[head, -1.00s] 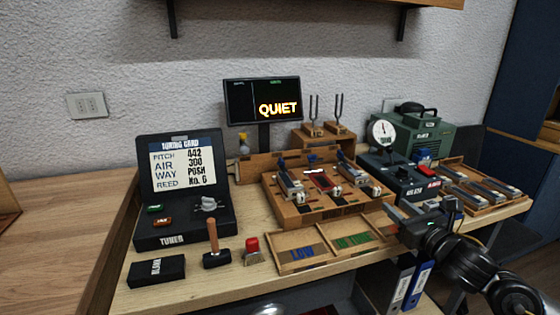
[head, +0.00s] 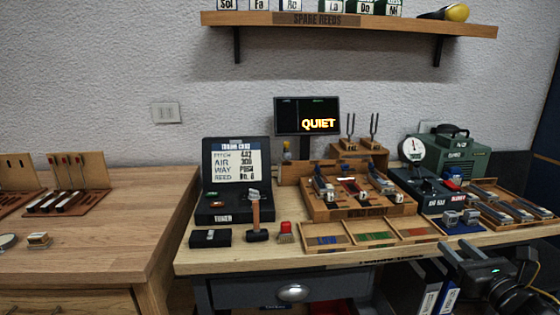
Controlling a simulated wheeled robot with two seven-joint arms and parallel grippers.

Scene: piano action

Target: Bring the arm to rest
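My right arm comes in at the lower right of the head view. Its gripper (head: 452,254) is low at the front edge of the bench (head: 365,256), below and to the right of the three-part sorting tray (head: 337,247). I see nothing held in it, but its fingers are too dark and small to tell whether they are open or shut. My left gripper is out of view.
A wooden rack of reeds (head: 317,213), a tuner case (head: 225,217), a mallet (head: 257,236) and a gauge box (head: 412,150) crowd the bench. Small metal blocks (head: 451,218) sit on a blue mat. Binders (head: 430,299) stand below. A shelf (head: 400,23) hangs above.

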